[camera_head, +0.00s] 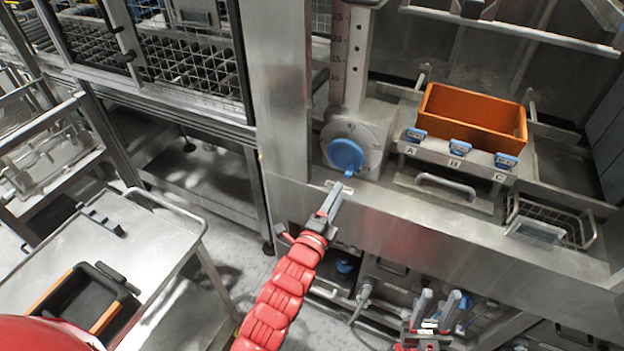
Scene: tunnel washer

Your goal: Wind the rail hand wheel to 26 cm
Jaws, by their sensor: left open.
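The blue hand wheel (345,154) sits on a round pale dial (372,150) on the front of a steel housing. A small blue knob (348,172) shows at its lower edge. My right gripper (437,296) is low at the bottom right, fingers apart and empty, well away from the wheel.
An orange bin (473,117) stands right of the wheel, behind blue-tagged holders marked A, B and C. A steel ledge (420,215) runs below the wheel. A wire basket (550,222) is at the far right. A steel trolley (165,265) with a black tray stands at left.

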